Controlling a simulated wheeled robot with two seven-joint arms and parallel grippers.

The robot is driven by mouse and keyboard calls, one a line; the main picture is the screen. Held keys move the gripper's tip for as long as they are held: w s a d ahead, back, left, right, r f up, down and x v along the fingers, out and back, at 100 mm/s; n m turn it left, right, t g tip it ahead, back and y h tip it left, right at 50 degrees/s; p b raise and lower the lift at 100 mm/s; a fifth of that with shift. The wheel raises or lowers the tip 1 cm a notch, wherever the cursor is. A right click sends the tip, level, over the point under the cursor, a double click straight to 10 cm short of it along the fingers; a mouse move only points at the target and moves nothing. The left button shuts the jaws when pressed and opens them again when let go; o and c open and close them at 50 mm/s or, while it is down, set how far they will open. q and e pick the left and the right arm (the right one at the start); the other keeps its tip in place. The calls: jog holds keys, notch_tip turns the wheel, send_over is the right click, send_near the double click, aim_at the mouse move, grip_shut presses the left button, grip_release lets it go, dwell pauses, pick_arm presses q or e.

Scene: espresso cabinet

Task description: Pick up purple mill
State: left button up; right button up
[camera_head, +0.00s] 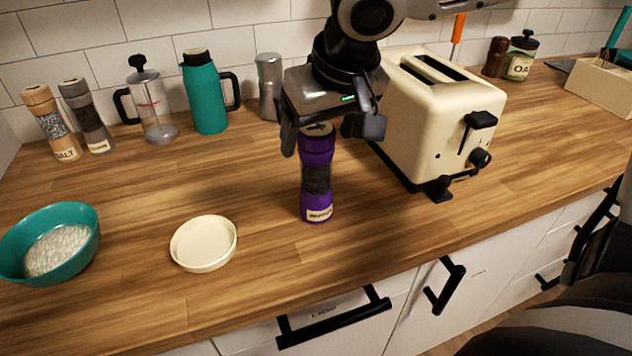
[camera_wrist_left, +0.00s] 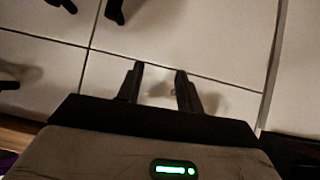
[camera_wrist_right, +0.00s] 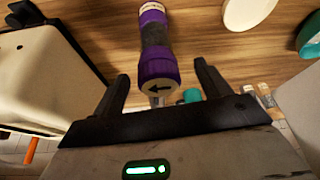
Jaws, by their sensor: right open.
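The purple mill (camera_head: 316,175) stands upright on the wooden counter, with a dark clear middle and a pale label low on its front. My right gripper (camera_head: 327,138) is open above it, with its fingers on either side of the mill's top. In the right wrist view, the mill (camera_wrist_right: 157,50) shows its arrow-marked cap between the spread fingers (camera_wrist_right: 163,90); I cannot tell whether either finger touches it. My left gripper (camera_wrist_left: 158,85) is outside the head view. Its own wrist view shows its fingers apart and empty, over pale cabinet fronts.
A cream toaster (camera_head: 440,115) stands close to the mill's right. A cream dish (camera_head: 203,243) and a teal bowl (camera_head: 85,245) lie to the left. A steel shaker (camera_head: 269,85), teal jug (camera_head: 205,95) and French press (camera_head: 152,105) stand behind.

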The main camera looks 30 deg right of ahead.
aim_at(318, 150)
jog(key=x, duration=0.4)
jog(key=shift+s+d+f, duration=0.1)
jog(key=shift+d+f, duration=0.1)
jog(key=shift+w+f, duration=0.3)
jog(key=shift+f, duration=0.2)
jog(key=shift+r, duration=0.1)
grip_shut()
